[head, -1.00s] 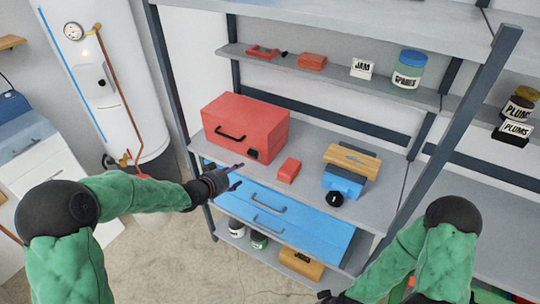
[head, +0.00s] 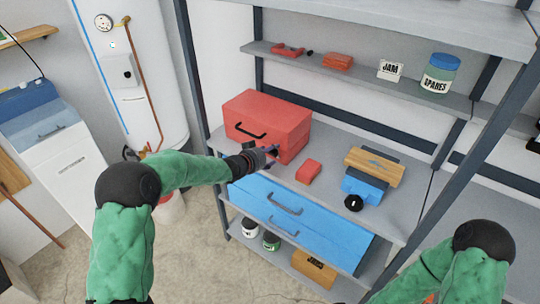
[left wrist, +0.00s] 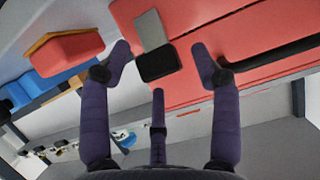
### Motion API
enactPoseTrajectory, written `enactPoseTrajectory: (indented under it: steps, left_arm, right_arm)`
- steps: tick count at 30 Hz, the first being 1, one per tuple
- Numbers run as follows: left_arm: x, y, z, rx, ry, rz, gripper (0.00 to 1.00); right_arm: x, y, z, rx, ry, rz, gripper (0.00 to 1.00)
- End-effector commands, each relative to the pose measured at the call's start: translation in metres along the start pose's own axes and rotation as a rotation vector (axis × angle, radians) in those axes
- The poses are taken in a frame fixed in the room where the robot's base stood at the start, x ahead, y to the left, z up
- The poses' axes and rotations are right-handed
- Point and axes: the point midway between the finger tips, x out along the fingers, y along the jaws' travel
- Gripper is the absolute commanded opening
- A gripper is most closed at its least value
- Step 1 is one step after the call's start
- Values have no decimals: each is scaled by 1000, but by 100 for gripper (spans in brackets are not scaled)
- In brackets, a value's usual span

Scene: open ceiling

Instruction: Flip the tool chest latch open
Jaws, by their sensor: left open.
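The red tool chest (head: 275,118) sits shut on the shelf, its black handle on the front. My left gripper (head: 273,154) is in front of the chest's lower right front and hides its latch in the head view. In the left wrist view the latch (left wrist: 150,32) shows as a grey plate with a black end against the red chest (left wrist: 230,50). My open left gripper's fingers (left wrist: 161,62) stand on either side of the latch, with nothing held. I cannot tell whether they touch the chest. My right gripper is out of view.
A small red box (head: 309,171) lies right of the chest, near a blue block with a wooden top (head: 374,166). Blue drawers (head: 300,215) are below the shelf. A shelf post (head: 192,80) stands left of the chest. A water heater (head: 135,75) stands farther left.

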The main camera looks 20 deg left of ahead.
Motion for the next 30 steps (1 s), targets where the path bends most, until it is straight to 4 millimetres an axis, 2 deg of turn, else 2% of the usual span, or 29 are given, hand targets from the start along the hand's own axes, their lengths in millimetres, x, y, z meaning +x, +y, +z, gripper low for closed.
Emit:
enactPoseTrajectory:
  steps: [3, 12, 18, 19, 30]
  left_arm:
    - [6, 0, 0, 0, 0, 1, 63]
    - [7, 0, 0, 0, 0, 0, 63]
    - [7, 0, 0, -1, 0, 0, 6]
    - [7, 0, 0, -1, 0, -1, 0]
    - [6, -4, 0, -9, 5, -5, 0]
  right_arm:
    - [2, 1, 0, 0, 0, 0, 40]
    - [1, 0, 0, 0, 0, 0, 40]
    - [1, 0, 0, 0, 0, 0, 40]
    - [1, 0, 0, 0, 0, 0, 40]
    - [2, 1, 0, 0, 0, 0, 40]
